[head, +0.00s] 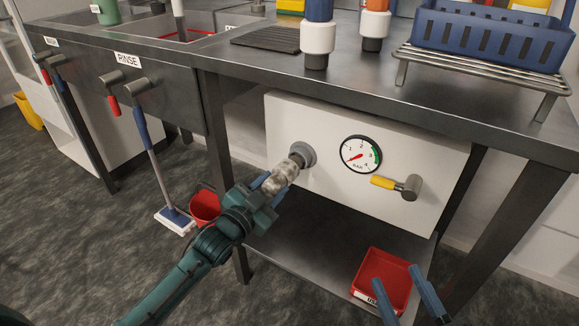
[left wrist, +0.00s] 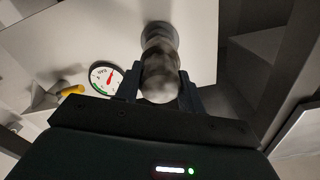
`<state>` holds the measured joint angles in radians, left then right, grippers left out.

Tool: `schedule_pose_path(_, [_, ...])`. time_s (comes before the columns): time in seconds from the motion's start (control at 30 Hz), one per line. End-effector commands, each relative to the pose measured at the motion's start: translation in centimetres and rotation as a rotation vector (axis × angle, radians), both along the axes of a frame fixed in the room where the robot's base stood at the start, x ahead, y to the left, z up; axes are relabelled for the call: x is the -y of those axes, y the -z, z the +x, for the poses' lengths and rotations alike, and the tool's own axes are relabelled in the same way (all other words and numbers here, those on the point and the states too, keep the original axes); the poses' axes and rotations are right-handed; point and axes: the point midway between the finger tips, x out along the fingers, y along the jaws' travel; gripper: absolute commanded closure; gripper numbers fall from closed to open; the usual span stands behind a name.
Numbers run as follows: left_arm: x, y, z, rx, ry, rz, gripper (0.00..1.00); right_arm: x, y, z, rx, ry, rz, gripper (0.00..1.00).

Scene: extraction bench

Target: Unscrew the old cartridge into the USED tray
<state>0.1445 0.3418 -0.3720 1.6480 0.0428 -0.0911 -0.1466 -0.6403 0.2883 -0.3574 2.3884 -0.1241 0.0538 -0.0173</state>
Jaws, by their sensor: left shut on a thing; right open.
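The old cartridge (head: 283,176) is a mottled grey-white cylinder that sticks out from a grey round port (head: 303,154) on the white panel (head: 340,118) under the bench. My left gripper (head: 270,188) is shut on the cartridge, with one finger on each side. In the left wrist view the cartridge (left wrist: 161,75) lies between the two fingers and meets the panel side at its far end. The red USED tray (head: 383,280) is on the lower shelf at the right, with its label partly hidden. My right gripper (head: 397,290) is open and empty in front of the tray.
A pressure gauge (head: 361,154) and a yellow-handled valve (head: 397,186) are on the panel right of the port. A bench leg (head: 218,135), a red bucket (head: 205,207) and a mop (head: 172,215) are at the left. The shelf (head: 310,250) left of the tray is clear.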

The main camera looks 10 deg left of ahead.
Motion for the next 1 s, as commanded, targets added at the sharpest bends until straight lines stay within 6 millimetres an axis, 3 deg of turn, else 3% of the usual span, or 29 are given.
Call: schedule_pose_path(1.0, [-1.0,-0.2,-2.8,0.003,0.000,-0.001,0.93,0.0,-1.8,0.0,0.000,0.000,0.000,0.57])
